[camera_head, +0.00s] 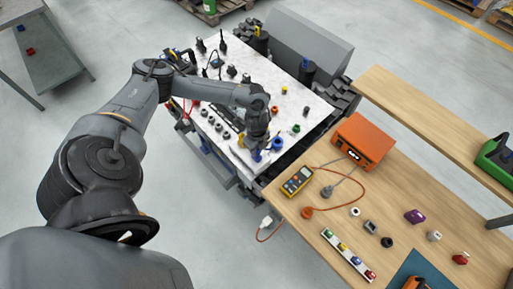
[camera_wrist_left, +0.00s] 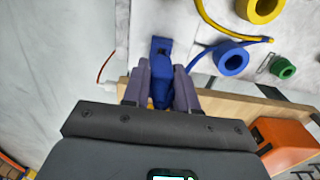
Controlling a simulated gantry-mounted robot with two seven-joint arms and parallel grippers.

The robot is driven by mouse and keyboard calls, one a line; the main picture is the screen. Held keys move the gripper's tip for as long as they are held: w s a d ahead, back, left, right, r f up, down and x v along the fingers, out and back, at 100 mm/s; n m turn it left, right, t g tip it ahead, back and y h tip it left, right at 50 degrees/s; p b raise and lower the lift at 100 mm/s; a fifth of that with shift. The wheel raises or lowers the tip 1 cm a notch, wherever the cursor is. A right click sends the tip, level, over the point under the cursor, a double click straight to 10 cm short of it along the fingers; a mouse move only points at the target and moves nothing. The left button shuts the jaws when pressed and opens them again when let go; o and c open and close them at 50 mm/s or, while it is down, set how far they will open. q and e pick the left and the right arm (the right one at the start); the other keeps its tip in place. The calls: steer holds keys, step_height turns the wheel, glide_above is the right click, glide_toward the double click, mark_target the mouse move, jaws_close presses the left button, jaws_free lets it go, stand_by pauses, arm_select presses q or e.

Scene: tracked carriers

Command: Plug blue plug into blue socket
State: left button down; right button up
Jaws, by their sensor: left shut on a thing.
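My left gripper (camera_head: 257,150) is shut on a blue plug (camera_wrist_left: 160,95) and points down at the near corner of the white panel (camera_head: 241,145). The plug shows between the two fingers in the left wrist view, partly hidden by them. In the head view a little blue (camera_head: 257,156) shows under the gripper. My right gripper is not in view.
A blue ring (camera_wrist_left: 231,60) lies close to the right of the gripper, with a green ring (camera_wrist_left: 283,69) and a yellow ring (camera_wrist_left: 260,8) beyond. A wooden bench (camera_head: 395,206) holds an orange box (camera_head: 362,138), a yellow meter (camera_head: 297,181) and a white strip (camera_head: 332,240).

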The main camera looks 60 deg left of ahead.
arm_select(q)
steer(key=shift+f, duration=0.55)
steer(key=shift+f+b, duration=0.4)
steer(key=shift+f, duration=0.1)
stand_by(0.5)
stand_by(0.9)
steer(key=shift+p, duration=0.55)
steer(key=shift+f, duration=0.3)
stand_by(0.5)
steer(key=c, duration=0.8)
jaws_free()
